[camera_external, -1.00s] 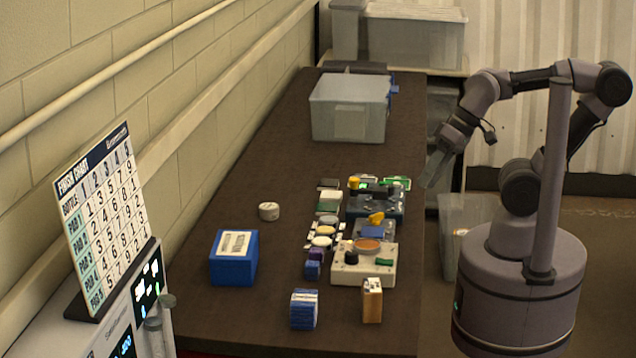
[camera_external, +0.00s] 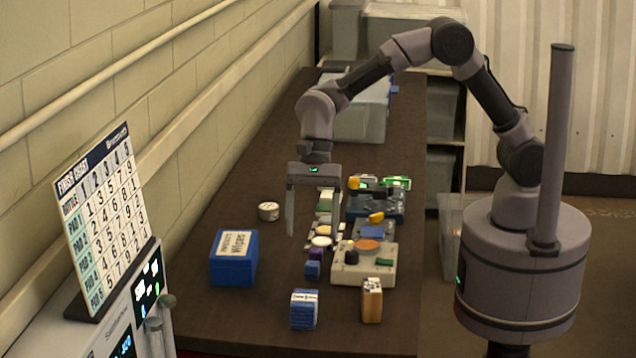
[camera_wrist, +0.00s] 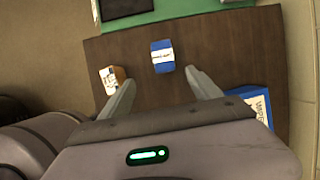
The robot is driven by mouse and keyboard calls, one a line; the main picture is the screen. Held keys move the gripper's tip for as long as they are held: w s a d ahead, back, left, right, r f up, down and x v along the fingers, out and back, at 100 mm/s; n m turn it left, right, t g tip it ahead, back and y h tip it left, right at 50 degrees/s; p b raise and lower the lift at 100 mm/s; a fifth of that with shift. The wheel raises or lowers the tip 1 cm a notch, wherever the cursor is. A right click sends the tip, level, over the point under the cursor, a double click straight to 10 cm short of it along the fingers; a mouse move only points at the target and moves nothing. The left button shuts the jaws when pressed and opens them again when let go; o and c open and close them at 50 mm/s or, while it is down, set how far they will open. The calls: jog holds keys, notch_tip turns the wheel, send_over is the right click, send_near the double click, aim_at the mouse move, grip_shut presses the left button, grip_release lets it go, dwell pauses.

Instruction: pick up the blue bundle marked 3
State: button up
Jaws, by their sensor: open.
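A blue bundle with a white printed band (camera_external: 304,310) stands near the front of the dark table. It also shows ahead of the fingers in the wrist view (camera_wrist: 162,56). The print on its band is too small to read, so I cannot confirm a 3. My gripper (camera_external: 314,237) is open and empty, pointing down above the table, behind and above the bundle and apart from it. In the wrist view the two spread fingers (camera_wrist: 159,79) have the bundle just beyond the gap between their tips.
A tan block with a patterned top (camera_external: 372,301) stands right of the bundle. A blue box with a white label (camera_external: 234,270) stands to the left. The table front is otherwise clear.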

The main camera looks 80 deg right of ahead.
aim_at(305, 295)
jog(key=b+x, duration=0.4)
jog(key=x, duration=0.9)
jog(key=b+x, duration=0.1)
jog(key=x, duration=0.2)
jog(key=b+x, duration=0.1)
jog(key=x, duration=0.1)
jog(key=shift+w+d+f+b, duration=0.15)
jog(key=shift+w+f+b, duration=0.1)
jog(key=shift+w+b, duration=0.1)
jog(key=shift+r, duration=0.15)
